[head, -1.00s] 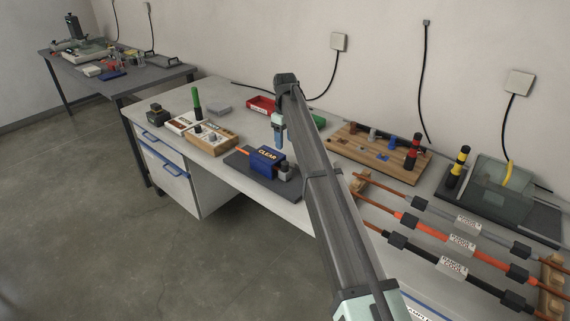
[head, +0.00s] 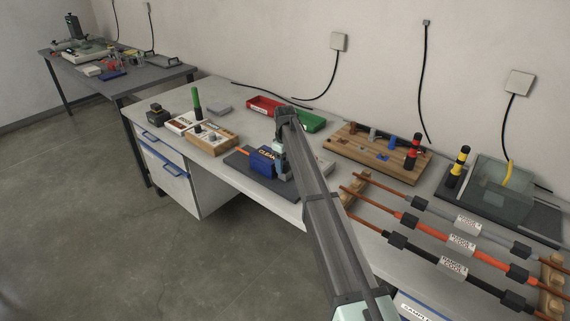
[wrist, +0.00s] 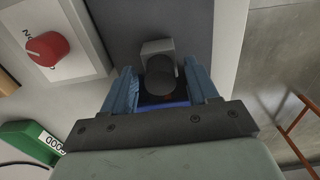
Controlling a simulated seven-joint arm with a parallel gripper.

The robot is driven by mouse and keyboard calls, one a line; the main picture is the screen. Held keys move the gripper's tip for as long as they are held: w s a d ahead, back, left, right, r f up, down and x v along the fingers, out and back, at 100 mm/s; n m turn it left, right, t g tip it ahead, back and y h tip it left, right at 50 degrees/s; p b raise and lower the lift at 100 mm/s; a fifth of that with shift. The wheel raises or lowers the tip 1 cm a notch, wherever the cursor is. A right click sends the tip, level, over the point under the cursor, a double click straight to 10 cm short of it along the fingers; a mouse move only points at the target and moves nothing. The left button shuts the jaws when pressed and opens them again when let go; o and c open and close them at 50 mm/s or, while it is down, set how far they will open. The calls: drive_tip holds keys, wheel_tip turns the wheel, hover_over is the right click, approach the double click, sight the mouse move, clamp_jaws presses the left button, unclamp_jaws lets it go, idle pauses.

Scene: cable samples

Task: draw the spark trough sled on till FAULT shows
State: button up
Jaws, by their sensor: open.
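The spark trough is a dark grey base (head: 236,161) with a blue housing (head: 260,165) on the bench. The housing's label shows "CLEAR", partly covered by my gripper. In the wrist view a grey block (wrist: 156,46) with a round black knob (wrist: 161,76) stands on the base; this looks like the sled. My gripper (head: 281,173) is down at the right end of the housing. In the wrist view my gripper (wrist: 161,84) is open, with its blue fingers on either side of the knob. Whether they touch it I cannot tell.
A white box with a red dial (wrist: 45,48) stands close beside the trough. A red tray (head: 262,104) and a green tray (head: 311,122) lie behind. A wooden board (head: 350,142) and rows of cable samples (head: 440,231) are at the right. The bench's front edge is close.

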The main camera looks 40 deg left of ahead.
drive_tip(key=shift+c, duration=0.2)
clamp_jaws()
idle(0.3)
